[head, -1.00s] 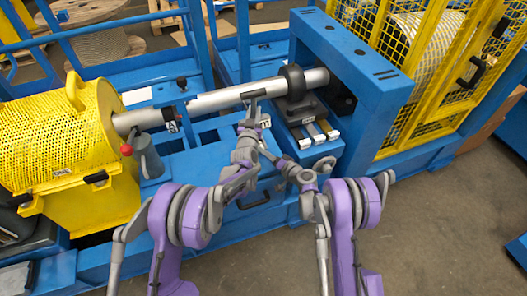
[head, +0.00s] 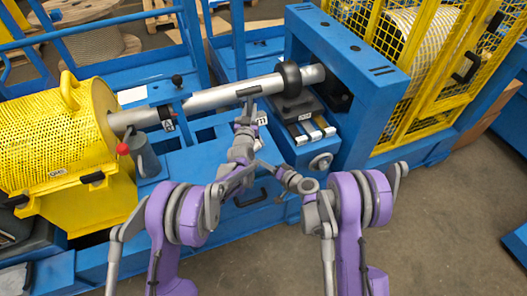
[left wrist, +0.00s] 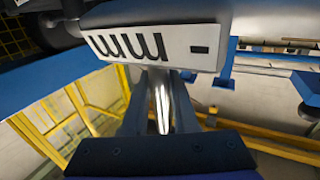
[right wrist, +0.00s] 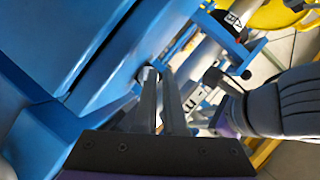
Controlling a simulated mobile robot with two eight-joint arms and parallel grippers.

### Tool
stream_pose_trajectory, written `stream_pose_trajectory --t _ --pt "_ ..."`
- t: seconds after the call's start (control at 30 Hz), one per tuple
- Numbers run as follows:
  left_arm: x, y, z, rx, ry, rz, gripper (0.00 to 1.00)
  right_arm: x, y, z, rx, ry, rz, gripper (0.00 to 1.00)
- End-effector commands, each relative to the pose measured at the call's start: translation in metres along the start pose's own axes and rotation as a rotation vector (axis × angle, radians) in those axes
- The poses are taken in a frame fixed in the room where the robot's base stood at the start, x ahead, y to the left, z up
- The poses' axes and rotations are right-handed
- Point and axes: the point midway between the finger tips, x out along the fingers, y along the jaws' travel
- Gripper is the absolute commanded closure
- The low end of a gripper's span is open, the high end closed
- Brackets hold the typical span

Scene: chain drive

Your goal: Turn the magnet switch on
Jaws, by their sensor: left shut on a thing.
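My left gripper (head: 250,104) is at the near side of the long silver shaft (head: 215,97). In the left wrist view the bar is a grey body with a white panel (left wrist: 150,48) bearing black marks, above the fingers (left wrist: 160,100). My right gripper (head: 264,167) is lower, in front of the blue frame; the right wrist view shows a narrow gap between its fingers (right wrist: 160,105) and nothing clearly held. I cannot make out the magnet switch with certainty.
A black bearing block (head: 300,105) carries the shaft, with a round silver knob (head: 320,162) on the blue base below it. Bare floor (head: 430,240) lies at lower right.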

Motion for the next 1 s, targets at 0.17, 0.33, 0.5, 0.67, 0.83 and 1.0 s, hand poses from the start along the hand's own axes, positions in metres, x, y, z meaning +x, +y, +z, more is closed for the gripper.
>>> stream_pose_trajectory --t 0.17,0.33,0.5,0.67,0.83,1.0 --pt "0.000 0.001 0.000 0.000 0.000 0.001 1.00 -0.009 -0.017 0.063 -0.003 -0.102 0.127 1.00" --pt "0.000 0.000 0.000 0.000 0.001 0.000 1.00 -0.013 0.017 0.060 -0.176 -0.075 0.302 1.00" --pt "0.000 0.001 0.000 0.000 0.001 0.000 1.00 -0.021 0.037 0.049 -0.367 -0.025 0.439 1.00" --pt "0.000 0.001 0.000 0.000 0.000 0.001 1.00 -0.027 0.042 0.032 -0.561 0.035 0.529 1.00" --pt "0.000 0.000 0.000 0.000 0.000 0.001 1.00 -0.032 0.034 0.015 -0.779 0.103 0.582 1.00" --pt "0.000 0.000 0.000 0.000 0.000 0.001 1.00 -0.031 0.017 0.002 -1.015 0.163 0.598 1.00"
